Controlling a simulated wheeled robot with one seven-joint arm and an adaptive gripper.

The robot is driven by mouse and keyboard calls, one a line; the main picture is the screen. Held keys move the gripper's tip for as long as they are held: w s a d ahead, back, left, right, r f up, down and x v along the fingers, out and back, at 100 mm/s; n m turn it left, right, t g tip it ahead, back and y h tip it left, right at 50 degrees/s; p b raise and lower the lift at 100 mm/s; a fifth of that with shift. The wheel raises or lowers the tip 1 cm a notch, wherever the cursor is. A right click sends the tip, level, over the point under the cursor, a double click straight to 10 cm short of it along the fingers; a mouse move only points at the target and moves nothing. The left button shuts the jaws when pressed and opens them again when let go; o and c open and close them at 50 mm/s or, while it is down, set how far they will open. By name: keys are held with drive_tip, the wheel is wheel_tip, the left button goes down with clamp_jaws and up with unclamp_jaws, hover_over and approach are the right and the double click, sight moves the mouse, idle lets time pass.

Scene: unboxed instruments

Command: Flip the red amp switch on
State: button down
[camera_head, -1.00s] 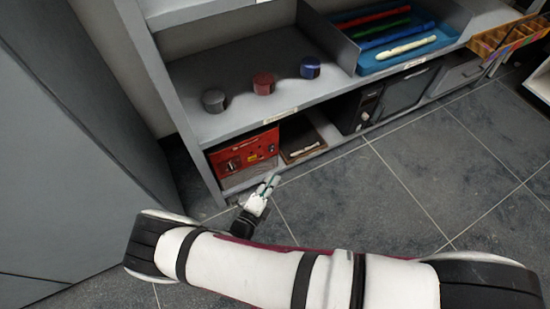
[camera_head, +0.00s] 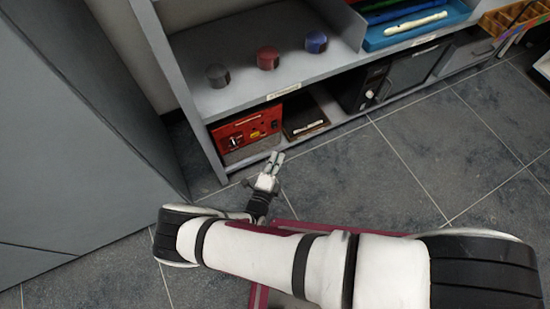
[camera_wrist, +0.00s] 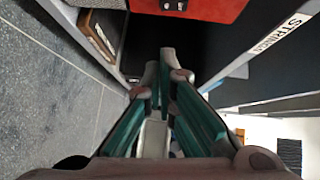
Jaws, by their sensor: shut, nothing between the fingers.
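The red amp (camera_head: 247,131) sits on the bottom shelf at the left end, with dark knobs and a small switch area (camera_head: 274,123) on its front. In the wrist view the red amp (camera_wrist: 210,8) is at the top edge, and two small dark fittings (camera_wrist: 174,5) show on its panel; I cannot tell the switch's position. My gripper (camera_head: 275,158) is in front of and below the amp's right part, apart from it. In the wrist view my gripper (camera_wrist: 162,65) has its fingers close together, shut and empty.
A brown case (camera_head: 304,118) stands right of the amp, and a black box (camera_head: 362,88) farther right. The shelf above (camera_head: 240,100) overhangs them. It holds three small round canisters (camera_head: 267,57). A grey cabinet (camera_head: 70,140) stands left.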

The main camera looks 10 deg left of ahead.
sight(275, 125)
drive_tip(key=a+b+x, duration=0.2)
drive_tip(key=b+x, duration=0.1)
drive_tip(key=x, duration=0.7)
drive_tip(key=shift+w+a, duration=0.2)
drive_tip(key=shift+a, duration=0.2)
drive_tip(key=shift+f, duration=0.1)
